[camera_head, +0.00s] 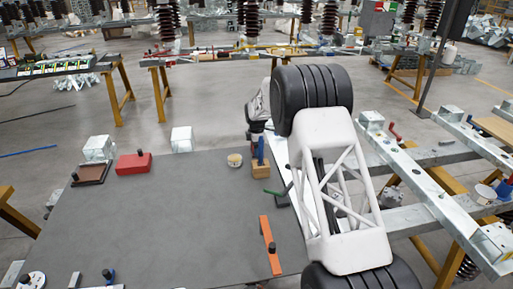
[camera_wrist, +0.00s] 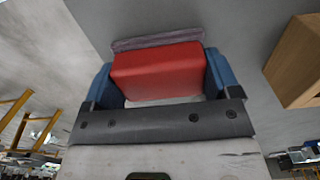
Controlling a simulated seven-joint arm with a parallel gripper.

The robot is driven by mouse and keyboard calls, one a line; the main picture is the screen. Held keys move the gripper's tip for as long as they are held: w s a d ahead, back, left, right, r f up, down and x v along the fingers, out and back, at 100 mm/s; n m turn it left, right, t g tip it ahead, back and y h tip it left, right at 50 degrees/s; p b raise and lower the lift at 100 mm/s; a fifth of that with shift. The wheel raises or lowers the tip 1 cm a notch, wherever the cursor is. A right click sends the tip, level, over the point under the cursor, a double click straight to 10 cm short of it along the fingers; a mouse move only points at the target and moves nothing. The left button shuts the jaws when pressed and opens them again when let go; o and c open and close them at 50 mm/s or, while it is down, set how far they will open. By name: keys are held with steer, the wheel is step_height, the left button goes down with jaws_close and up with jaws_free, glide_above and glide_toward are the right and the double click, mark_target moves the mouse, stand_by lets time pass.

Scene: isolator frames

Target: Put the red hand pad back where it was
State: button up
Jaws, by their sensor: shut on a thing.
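In the wrist view, my gripper (camera_wrist: 160,66) is shut on the red hand pad (camera_wrist: 157,78), with a blue finger at each side of its red block. A thin mauve strip shows along the pad's far edge, against a grey surface. I cannot tell whether the pad touches that surface. In the head view, my white and black arm stands at the right of the grey table; the held pad does not show clearly there. Another red block (camera_head: 132,164) with a black knob lies at the table's far left.
A wooden block (camera_head: 260,171) stands at the table's far right; a wooden block (camera_wrist: 298,62) shows close right of my gripper. A brown tray (camera_head: 90,174), a round tin (camera_head: 235,160) and an orange bar (camera_head: 269,245) lie on the grey table (camera_head: 185,215). Its middle is clear.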

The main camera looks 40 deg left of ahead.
steer(key=shift+f, duration=0.15)
steer(key=o, duration=0.8)
steer(key=shift+c, duration=0.2)
step_height(320, 180, up, 12)
steer(key=shift+r, duration=0.2)
stand_by(0.9)
